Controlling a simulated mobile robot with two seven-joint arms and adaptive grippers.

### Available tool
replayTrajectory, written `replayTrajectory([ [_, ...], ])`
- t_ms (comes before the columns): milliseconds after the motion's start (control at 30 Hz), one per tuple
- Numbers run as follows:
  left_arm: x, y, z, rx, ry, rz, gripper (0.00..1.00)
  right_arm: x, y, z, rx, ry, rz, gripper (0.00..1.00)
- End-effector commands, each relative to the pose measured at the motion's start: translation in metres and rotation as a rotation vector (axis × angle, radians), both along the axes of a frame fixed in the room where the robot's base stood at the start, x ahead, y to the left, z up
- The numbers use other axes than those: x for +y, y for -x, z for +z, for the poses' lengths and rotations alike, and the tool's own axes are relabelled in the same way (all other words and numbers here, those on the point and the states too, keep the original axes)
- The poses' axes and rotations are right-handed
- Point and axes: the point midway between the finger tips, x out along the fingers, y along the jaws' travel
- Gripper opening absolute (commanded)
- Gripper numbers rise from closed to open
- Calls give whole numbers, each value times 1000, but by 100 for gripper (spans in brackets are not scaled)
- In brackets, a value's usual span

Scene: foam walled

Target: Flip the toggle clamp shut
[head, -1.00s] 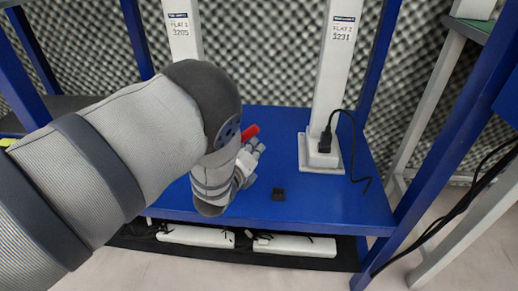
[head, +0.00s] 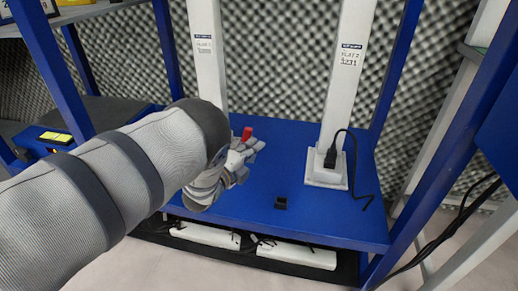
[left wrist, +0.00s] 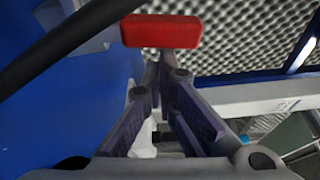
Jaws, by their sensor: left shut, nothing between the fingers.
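The toggle clamp's red handle (head: 247,133) shows just past my left gripper (head: 247,158), over the blue shelf in the head view. In the left wrist view the red handle (left wrist: 162,32) lies crosswise just beyond the fingertips of my left gripper (left wrist: 158,72). The fingers meet and are shut with nothing between them. I cannot tell whether they touch the handle. My gripper and forearm hide most of the clamp's body. My right gripper is not in view.
A white post (head: 345,85) with a black plug and cable stands right of the gripper. Another white post (head: 208,55) rises behind my arm. A small black block (head: 281,203) sits on the blue shelf (head: 320,215). Blue frame uprights and the grey foam wall enclose the space.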

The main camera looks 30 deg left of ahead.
Motion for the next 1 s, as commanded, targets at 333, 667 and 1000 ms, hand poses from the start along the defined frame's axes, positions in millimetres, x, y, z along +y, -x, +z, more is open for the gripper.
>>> replayTrajectory([
  [333,9,3,6,-23,78,-1,0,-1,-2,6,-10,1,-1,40],
  [667,12,4,7,-21,77,-1,0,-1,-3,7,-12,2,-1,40],
  [1000,12,4,7,-21,76,-1,0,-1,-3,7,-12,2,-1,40],
])
